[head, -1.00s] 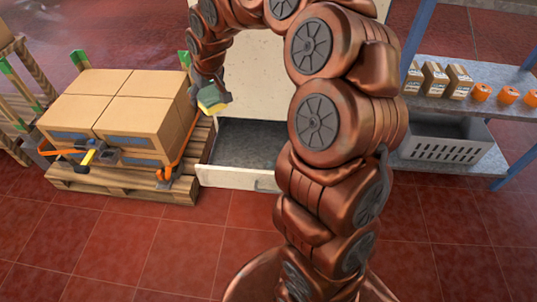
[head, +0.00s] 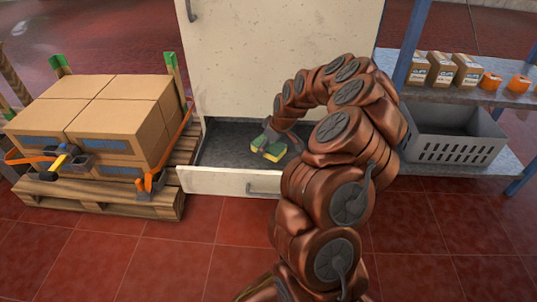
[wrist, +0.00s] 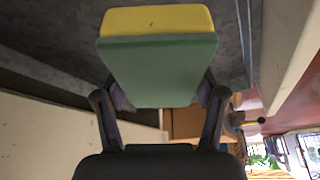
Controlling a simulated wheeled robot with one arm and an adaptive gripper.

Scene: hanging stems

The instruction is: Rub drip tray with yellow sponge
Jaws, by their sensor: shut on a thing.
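The yellow sponge (head: 273,150) has a green layer and sits between the fingers of my gripper (head: 262,143). In the wrist view my gripper (wrist: 160,112) is shut on the sponge (wrist: 157,60), one finger at each side. The drip tray (head: 222,150) is the dark grey, shallow tray inside the pulled-out white drawer at the bottom of the tall white cabinet. The sponge is over the tray's right part in the head view; I cannot tell whether it touches the floor of the tray. My arm hides the tray's right end.
A pallet (head: 110,195) with strapped cardboard boxes (head: 110,110) stands close at the left. At the right, a shelf (head: 480,95) holds small boxes and orange rolls above a grey crate (head: 455,150). The red tiled floor (head: 140,260) in front is clear.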

